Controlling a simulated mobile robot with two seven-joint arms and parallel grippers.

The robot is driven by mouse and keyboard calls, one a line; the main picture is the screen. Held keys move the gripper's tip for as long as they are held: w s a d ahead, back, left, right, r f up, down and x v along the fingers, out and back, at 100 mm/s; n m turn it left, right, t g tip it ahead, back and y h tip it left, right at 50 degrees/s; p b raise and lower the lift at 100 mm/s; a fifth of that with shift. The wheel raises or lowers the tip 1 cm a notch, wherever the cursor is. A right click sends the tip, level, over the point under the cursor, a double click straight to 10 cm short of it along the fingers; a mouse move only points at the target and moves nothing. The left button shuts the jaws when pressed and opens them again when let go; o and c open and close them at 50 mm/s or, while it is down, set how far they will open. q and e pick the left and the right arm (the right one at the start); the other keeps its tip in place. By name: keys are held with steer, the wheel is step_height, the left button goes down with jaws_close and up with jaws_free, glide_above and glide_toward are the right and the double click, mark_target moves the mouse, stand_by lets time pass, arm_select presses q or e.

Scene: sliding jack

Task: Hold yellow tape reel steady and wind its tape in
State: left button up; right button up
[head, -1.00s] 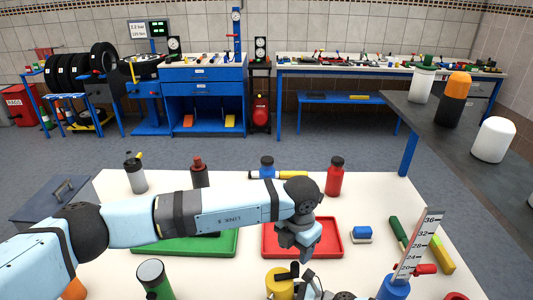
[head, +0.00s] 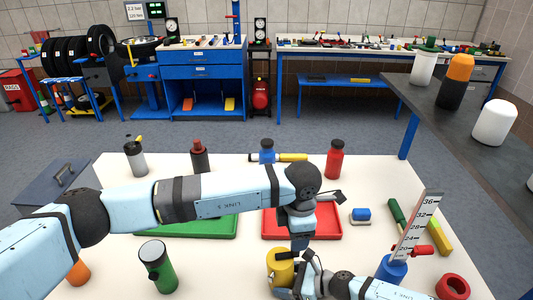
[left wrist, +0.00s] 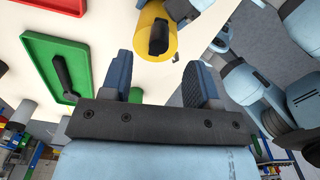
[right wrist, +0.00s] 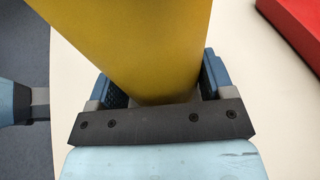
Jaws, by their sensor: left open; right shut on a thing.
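The yellow tape reel (head: 279,270) stands upright near the front middle of the white table, with a black crank on top. My right gripper (head: 290,288) is shut on its side. In the right wrist view the reel (right wrist: 150,50) fills the space between the fingers. My left gripper (head: 300,243) is open and empty, just above and behind the reel in the head view. In the left wrist view, the reel (left wrist: 148,45) with its dark crank lies beyond the open fingers (left wrist: 162,80), apart from them. The tape itself cannot be made out clearly.
A red tray (head: 328,232) and a green tray (head: 190,234) lie behind the reel. A green can (head: 158,270) stands left. A blue-based upright scale (head: 393,268) and a red ring (head: 453,287) stand right. Several bottles line the back edge.

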arm_select(q)
steer(key=shift+f, duration=3.2)
steer(key=c, duration=0.7)
steer(key=shift+c, duration=0.2)
steer(key=shift+o, duration=0.9)
steer(key=shift+w, duration=0.15)
